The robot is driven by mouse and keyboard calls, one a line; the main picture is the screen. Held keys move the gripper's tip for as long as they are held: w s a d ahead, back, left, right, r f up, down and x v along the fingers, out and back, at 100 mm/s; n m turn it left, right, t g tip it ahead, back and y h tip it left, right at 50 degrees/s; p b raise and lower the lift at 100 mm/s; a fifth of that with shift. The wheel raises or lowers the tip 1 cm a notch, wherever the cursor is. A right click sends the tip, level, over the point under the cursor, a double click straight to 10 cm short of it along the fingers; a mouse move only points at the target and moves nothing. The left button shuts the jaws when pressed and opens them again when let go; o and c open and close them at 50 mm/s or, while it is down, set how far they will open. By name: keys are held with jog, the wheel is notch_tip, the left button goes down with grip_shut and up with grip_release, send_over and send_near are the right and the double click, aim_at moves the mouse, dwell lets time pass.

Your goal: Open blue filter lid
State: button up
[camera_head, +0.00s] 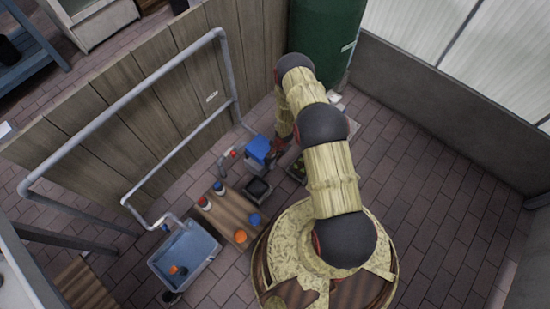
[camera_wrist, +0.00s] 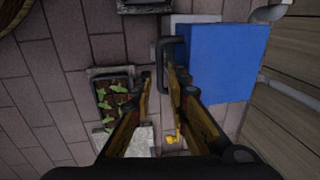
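The blue filter lid (camera_head: 259,146) is the top of a box by the wooden fence; it looks closed. In the wrist view the lid (camera_wrist: 225,62) fills the upper right, with a dark U-shaped handle (camera_wrist: 163,58) on its left edge. My gripper (camera_wrist: 159,82) is open, with a narrow gap between its fingertips. The handle's bar shows at or between the tips; I cannot tell whether they touch it. The right finger hides part of the handle. In the head view my gripper (camera_head: 285,140) is at the lid's right side, partly hidden by my arm.
A planter with green plants (camera_wrist: 113,97) lies left of my fingers. A black tray (camera_head: 258,190) and a wooden board (camera_head: 222,222) with jars stand in front of the filter. A blue-grey tub (camera_head: 185,252) is at lower left. The green tank (camera_head: 328,35) stands behind my arm.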

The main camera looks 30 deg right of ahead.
jog(key=shift+w+f+b, duration=0.2)
jog(key=shift+f+b, duration=0.1)
jog(key=shift+f, duration=0.75)
jog(key=shift+c, duration=1.3)
grip_shut()
jog(key=shift+a, duration=0.1)
